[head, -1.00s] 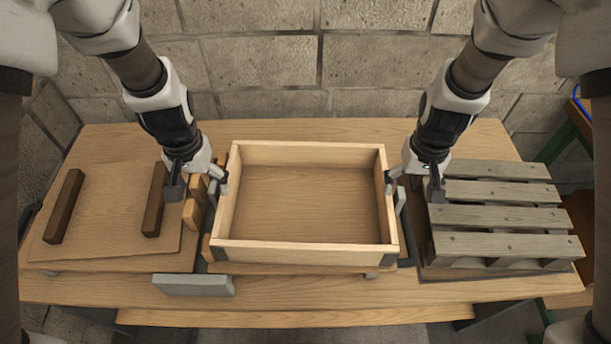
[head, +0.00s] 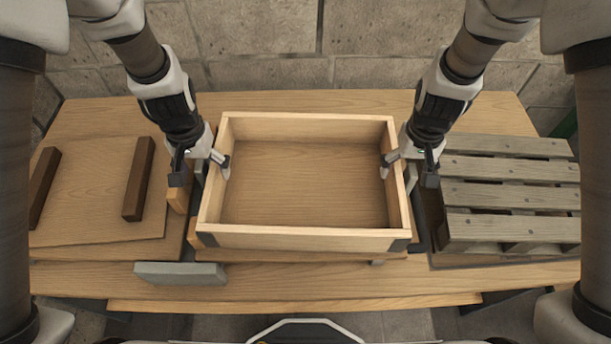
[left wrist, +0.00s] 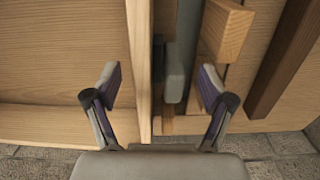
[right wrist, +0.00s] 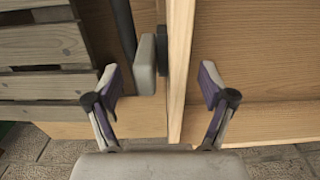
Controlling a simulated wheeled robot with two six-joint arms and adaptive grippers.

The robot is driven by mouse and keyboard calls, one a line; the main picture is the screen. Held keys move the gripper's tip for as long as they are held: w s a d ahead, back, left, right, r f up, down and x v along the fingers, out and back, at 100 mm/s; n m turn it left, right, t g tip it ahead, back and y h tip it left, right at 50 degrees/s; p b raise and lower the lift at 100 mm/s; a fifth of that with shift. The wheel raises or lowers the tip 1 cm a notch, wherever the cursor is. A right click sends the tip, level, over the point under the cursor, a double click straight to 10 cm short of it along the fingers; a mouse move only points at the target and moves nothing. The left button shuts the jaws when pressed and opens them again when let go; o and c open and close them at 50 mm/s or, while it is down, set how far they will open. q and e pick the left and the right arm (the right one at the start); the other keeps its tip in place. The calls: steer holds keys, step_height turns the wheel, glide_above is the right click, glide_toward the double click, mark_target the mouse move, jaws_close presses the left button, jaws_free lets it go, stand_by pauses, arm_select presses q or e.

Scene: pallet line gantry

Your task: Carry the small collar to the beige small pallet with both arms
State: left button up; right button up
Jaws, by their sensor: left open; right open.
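The small collar (head: 305,238) is an open, light wooden frame with dark corner pieces. It lies level at the middle of the table. My left gripper (head: 200,168) is open at its left wall, one finger inside the frame and one outside. My right gripper (head: 408,172) is open in the same way at its right wall. Both wrist views show a collar wall (left wrist: 140,60) (right wrist: 181,60) between spread fingers, with gaps. A slatted grey-beige pallet (head: 510,196) lies at the right; it is the only clearly slatted pallet, and I cannot tell whether it is the beige one.
A flat wooden board (head: 90,200) with two dark bars (head: 138,180) lies at the left. A grey block (head: 180,274) sits at the table's front left. A stone wall (head: 290,75) stands behind. Bare table (head: 320,100) shows behind the collar.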

arm_select(q)
steer(key=f, duration=0.4)
steer(key=shift+w+f, duration=0.25)
steer(key=shift+f, duration=0.1)
arm_select(e)
steer(key=f, duration=0.4)
steer(key=shift+w+f, duration=0.25)
steer(key=shift+f, duration=0.1)
arm_select(q)
steer(key=shift+s+f, duration=0.15)
steer(key=shift+f, duration=0.3)
arm_select(e)
steer(key=shift+s+f, duration=0.15)
steer(key=shift+f, duration=0.25)
arm_select(q)
steer(key=shift+c, duration=0.4)
arm_select(e)
steer(key=shift+c, duration=0.4)
arm_select(q)
jaws_close()
arm_select(e)
jaws_close()
